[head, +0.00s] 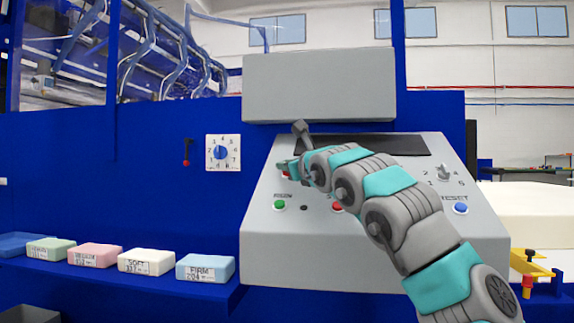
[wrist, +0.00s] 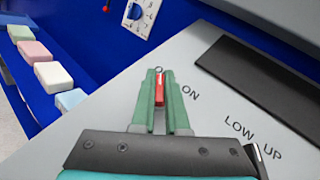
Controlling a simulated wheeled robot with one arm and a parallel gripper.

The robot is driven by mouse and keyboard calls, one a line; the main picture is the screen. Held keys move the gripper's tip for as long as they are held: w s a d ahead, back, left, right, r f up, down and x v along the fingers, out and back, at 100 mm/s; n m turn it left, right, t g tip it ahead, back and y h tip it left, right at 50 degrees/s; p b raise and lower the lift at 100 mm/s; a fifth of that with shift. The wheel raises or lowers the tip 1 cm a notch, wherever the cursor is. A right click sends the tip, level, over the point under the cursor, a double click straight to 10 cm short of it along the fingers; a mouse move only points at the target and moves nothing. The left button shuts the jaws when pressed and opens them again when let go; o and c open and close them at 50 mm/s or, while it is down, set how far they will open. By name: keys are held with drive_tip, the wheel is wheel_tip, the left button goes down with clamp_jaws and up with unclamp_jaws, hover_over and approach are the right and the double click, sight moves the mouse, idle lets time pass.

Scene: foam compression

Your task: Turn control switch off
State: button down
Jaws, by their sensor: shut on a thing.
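The control switch (wrist: 159,88) is a small red lever on the sloped grey control panel (head: 260,240). In the wrist view it sits between the two green fingers of my gripper (wrist: 160,80), beside the printed word ON. My gripper is shut on it. In the head view my gripper (head: 285,166) is at the panel's upper left, and a bit of red shows by the fingertips. My fingers hide most of the switch there, so its exact position is hard to tell.
The panel also has a green button (head: 279,205), a red button (head: 337,207), a blue button (head: 460,208) and a rotary knob (head: 443,172). A white dial (head: 232,140) is on the blue wall. Labelled foam blocks (head: 147,261) line the left shelf.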

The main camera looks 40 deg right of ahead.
drive_tip(key=shift+n+y, duration=0.3)
drive_tip(key=shift+y, duration=0.1)
drive_tip(key=c, duration=0.9)
unclamp_jaws()
drive_tip(key=shift+b+v, duration=0.45)
drive_tip(key=shift+v, duration=3.45)
